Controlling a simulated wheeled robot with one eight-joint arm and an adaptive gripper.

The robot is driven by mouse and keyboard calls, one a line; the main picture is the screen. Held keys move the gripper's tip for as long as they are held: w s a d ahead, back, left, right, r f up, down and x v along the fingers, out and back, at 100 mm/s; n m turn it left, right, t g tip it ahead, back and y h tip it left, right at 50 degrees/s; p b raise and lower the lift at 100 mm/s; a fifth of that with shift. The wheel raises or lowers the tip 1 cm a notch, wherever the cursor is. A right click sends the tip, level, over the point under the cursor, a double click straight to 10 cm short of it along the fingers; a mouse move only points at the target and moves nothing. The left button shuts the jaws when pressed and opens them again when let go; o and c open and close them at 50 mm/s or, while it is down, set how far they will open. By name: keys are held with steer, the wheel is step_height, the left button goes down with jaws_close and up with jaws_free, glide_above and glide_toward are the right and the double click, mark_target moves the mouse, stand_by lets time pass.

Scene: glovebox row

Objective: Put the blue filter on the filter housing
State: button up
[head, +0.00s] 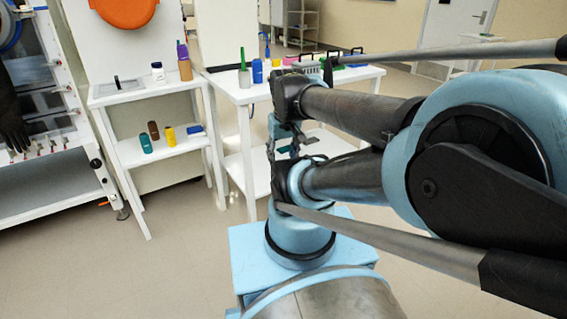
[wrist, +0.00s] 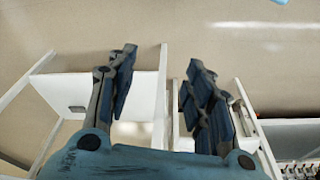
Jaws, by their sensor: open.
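I cannot tell for certain which thing is the blue filter. A short blue cylinder (head: 257,71) stands on the white table, and a low blue piece (head: 194,128) lies on the lower shelf of the white stand. I cannot make out a filter housing with certainty in either view. My gripper (wrist: 160,62) is open in the wrist view, with its two fingers wide apart and nothing between them. It is above white furniture and beige floor, touching nothing that I can see. In the head view my arm covers part of the white table.
The white stand (head: 135,92) bears a white bottle (head: 158,73); its lower shelf also holds teal (head: 145,143), brown (head: 153,130) and yellow (head: 168,136) containers. The glovebox (head: 45,85) is at left. A green-handled item (head: 243,78) stands on the white table. Floor in front is clear.

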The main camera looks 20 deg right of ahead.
steer(key=shift+s+f, duration=0.85)
steer(key=shift+c, duration=0.3)
steer(key=w+a+r+m+t+y, duration=0.1)
steer(key=w+a+r+m+y, duration=0.2)
steer(key=w, duration=0.4)
steer(key=w+a+r+m+t+y, duration=0.1)
steer(key=w+a+r+m+y, duration=0.15)
steer(key=w+m, duration=0.3)
steer(key=m+t+y, duration=0.3)
steer(key=m+t, duration=0.8)
steer(key=m, duration=1.1)
glide_toward(257, 71)
steer(key=shift+s+d+r, duration=0.15)
steer(key=shift+d, duration=0.3)
steer(key=shift+s+d+r, duration=0.1)
steer(key=shift+s+d, duration=0.05)
steer(key=shift+d, duration=0.35)
steer(key=shift+w, duration=0.25)
steer(key=x, duration=1.7)
steer(key=shift+r, duration=0.35)
steer(key=c, duration=1)
jaws_close()
